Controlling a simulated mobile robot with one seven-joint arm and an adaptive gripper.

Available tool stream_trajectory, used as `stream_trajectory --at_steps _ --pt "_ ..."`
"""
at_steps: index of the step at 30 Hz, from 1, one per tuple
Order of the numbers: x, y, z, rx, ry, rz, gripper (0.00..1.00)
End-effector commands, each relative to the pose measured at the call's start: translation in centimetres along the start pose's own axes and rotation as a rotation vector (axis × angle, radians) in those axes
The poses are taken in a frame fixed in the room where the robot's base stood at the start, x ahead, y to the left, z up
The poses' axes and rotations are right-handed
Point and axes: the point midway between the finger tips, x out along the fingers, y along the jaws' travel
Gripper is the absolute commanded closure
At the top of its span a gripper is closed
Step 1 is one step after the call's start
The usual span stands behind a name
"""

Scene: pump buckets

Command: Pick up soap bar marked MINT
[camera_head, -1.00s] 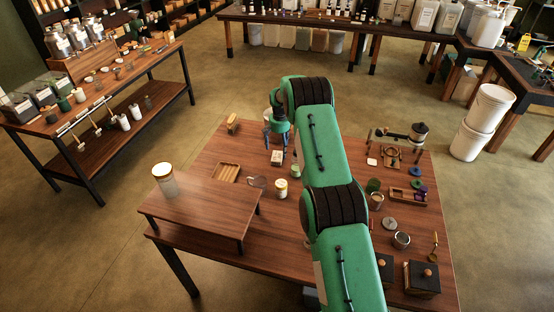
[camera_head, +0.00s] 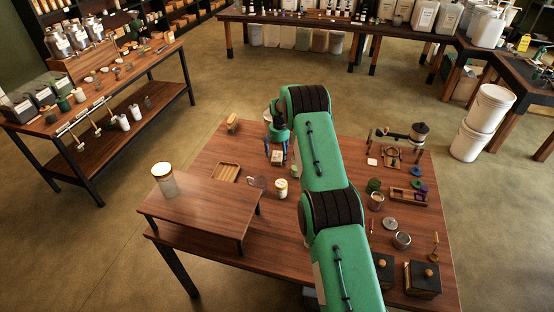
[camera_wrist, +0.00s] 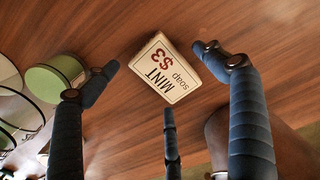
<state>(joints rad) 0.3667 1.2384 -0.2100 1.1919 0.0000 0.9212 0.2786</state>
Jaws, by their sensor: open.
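The soap bar marked MINT (camera_wrist: 166,70) lies on the wooden table, label facing the wrist camera, with "$3" in red. In the head view the bar (camera_head: 277,158) shows as a small pale block just below my gripper. My gripper (camera_wrist: 163,78) is open, with its dark blue fingers spread around the bar: one to the left, one to the right and one below in the wrist view. No finger clearly touches the bar. In the head view my gripper (camera_head: 276,154) is partly hidden by my own green arm.
A green round tin (camera_wrist: 55,77) stands left of the bar in the wrist view. In the head view, a brush (camera_head: 232,123), a wooden soap dish (camera_head: 226,172) and a yellow-labelled jar (camera_head: 281,188) are nearby. A raised wooden stand (camera_head: 205,212) fills the front left.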

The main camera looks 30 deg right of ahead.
Motion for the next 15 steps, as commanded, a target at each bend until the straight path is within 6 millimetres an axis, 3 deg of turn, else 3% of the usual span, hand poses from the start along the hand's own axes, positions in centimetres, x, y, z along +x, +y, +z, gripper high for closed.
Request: stream_trajectory --at_steps 6,14,15 --pt "0.00 0.00 0.00 0.000 0.000 0.000 0.16" --pt "0.01 0.00 0.01 0.000 0.000 0.000 0.65" --pt "0.02 0.00 0.01 0.000 0.000 0.000 0.68"
